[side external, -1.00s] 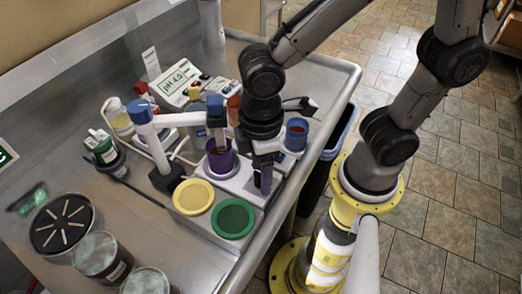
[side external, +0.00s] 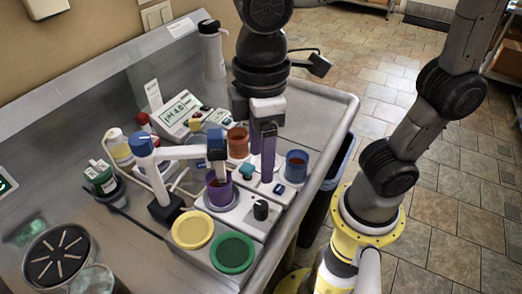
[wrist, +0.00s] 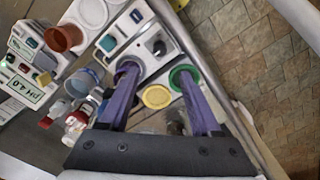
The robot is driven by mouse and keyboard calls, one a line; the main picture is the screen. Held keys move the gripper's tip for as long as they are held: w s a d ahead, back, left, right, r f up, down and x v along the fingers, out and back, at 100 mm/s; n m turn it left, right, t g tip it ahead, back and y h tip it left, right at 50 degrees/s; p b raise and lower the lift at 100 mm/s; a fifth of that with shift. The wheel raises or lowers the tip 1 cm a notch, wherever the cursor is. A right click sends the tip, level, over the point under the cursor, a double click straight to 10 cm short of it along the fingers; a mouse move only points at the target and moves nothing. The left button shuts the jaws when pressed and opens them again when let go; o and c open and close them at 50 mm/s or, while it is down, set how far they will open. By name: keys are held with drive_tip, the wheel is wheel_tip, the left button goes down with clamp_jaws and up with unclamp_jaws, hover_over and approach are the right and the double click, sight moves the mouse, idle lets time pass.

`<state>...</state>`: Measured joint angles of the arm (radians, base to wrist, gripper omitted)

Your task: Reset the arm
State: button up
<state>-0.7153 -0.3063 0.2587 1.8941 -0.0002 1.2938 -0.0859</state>
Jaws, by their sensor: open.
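My gripper (side external: 261,165) hangs above the bench, pointing down, with its two purple fingers apart and nothing between them. In the side view its fingers lie in front of the station between the red-brown cup (side external: 237,142) and the blue cup (side external: 297,165).
A purple cup (side external: 218,190) stands under a white probe arm (side external: 180,153) with blue joints. Yellow (side external: 193,229) and green (side external: 232,252) discs lie at the front. A pH meter (side external: 183,115) and bottles stand behind left. The bench's back right is clear.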

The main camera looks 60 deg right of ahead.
drive_tip(key=s+d+f+m+t, duration=0.1)
drive_tip(key=d+m, duration=0.3)
drive_tip(key=d, duration=0.4)
drive_tip(key=s+d+f+m+t, duration=0.1)
drive_tip(key=d+m+t, duration=0.3)
drive_tip(key=d, duration=0.4)
drive_tip(key=shift+s+d+m+t, duration=0.25)
drive_tip(key=shift+s+m+t, duration=0.05)
drive_tip(key=shift+m, duration=0.3)
drive_tip(key=shift+r, duration=0.1)
